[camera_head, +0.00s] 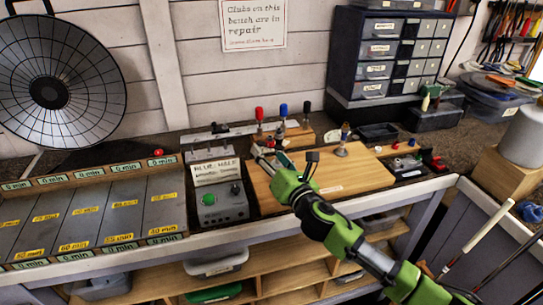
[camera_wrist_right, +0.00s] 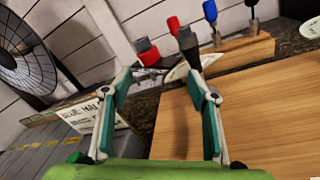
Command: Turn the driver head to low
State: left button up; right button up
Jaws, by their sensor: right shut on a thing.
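My right gripper (camera_head: 262,152) reaches over the bench from the right, near the wooden rack. The rack (camera_head: 297,135) holds tools with red (camera_head: 259,113), blue (camera_head: 283,108) and black (camera_head: 307,106) handles. My left gripper is not in view.
A grey box (camera_head: 222,204) with a green knob stands left of the wooden board (camera_head: 350,178). A drawer cabinet (camera_head: 398,50) is at the back. The board's right part is mostly clear.

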jog(key=shift+w+d+r, duration=0.1)
jog(key=shift+d+r, duration=0.05)
jog(key=shift+d, duration=0.1)
jog(key=o, duration=1.5)
jog(key=shift+c, duration=0.2)
jog(key=shift+o, duration=0.6)
jog(key=shift+s+f, duration=0.2)
jog(key=shift+s, duration=0.3)
jog(key=v, duration=1.1)
jog(key=shift+d, duration=0.15)
